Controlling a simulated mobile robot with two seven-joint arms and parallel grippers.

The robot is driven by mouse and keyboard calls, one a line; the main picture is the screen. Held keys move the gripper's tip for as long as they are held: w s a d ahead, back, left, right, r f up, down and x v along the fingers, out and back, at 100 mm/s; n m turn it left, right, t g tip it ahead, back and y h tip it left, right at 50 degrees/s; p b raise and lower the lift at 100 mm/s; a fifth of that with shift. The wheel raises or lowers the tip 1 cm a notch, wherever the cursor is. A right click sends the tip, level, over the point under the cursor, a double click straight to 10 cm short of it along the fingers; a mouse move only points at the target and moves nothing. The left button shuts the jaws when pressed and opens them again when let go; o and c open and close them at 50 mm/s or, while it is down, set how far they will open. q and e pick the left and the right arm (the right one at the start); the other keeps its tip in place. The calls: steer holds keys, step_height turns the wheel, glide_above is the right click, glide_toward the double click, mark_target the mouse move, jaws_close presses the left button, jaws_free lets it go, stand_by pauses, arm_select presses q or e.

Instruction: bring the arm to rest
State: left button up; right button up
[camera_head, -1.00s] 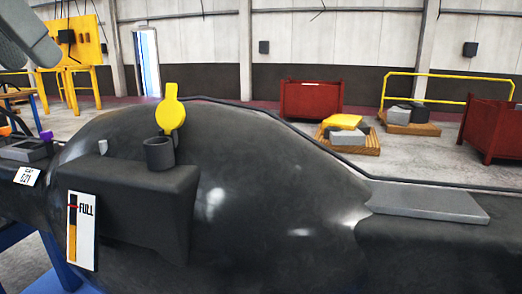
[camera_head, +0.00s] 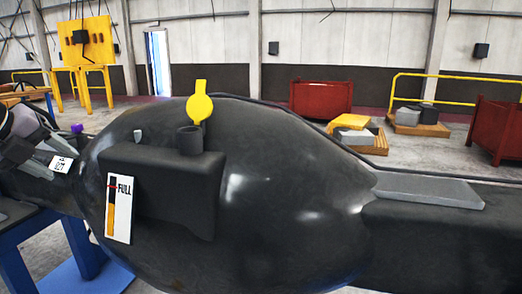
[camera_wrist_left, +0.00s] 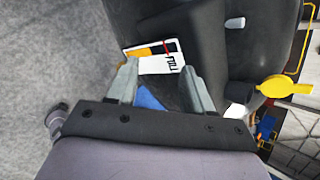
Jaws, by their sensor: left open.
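My left gripper (camera_head: 22,140) is at the left edge of the head view, partly cut off, beside the left end of a big black rounded casting (camera_head: 290,190). In the left wrist view its two grey fingers (camera_wrist_left: 161,82) stand apart with nothing held between them. Beyond them are the casting's black box and its white FULL gauge (camera_wrist_left: 158,58). The gauge also shows in the head view (camera_head: 119,208). My right gripper is in neither view.
A dark cup (camera_head: 190,140) with a raised yellow lid (camera_head: 200,103) tops the box. A grey plate (camera_head: 428,188) lies at the casting's right. Blue supports (camera_head: 85,250) stand below left. Red bins (camera_head: 320,98), loaded pallets and yellow rails stand behind on open floor.

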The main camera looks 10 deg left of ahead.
arm_select(q)
steer(key=a+f+n, duration=0.2)
steer(key=f+n, duration=0.1)
steer(key=f, duration=0.5)
steer(key=a+f+n, duration=0.2)
steer(key=f+n, duration=0.1)
steer(key=f, duration=0.5)
steer(key=s+d+f+n, duration=0.2)
steer(key=f+n, duration=0.1)
steer(key=f, duration=0.6)
steer(key=s+d+f+n, duration=0.2)
steer(key=f+n, duration=0.1)
steer(key=f, duration=0.6)
steer(key=s+d+f+n+t+h, duration=0.1)
steer(key=s+d+f+n, duration=0.35)
steer(key=d+f, duration=0.35)
steer(key=s+d+f+n, duration=0.3)
steer(key=s+d+f, duration=0.25)
steer(key=d, duration=0.55)
steer(key=s+d+n+t, duration=0.1)
steer(key=s+d+n, duration=0.1)
steer(key=d, duration=0.6)
steer(key=shift+d+n+h, duration=0.25)
steer(key=shift+n+h, duration=0.15)
steer(key=shift+n, duration=0.25)
steer(key=shift+f, duration=0.1)
steer(key=shift+c, duration=0.8)
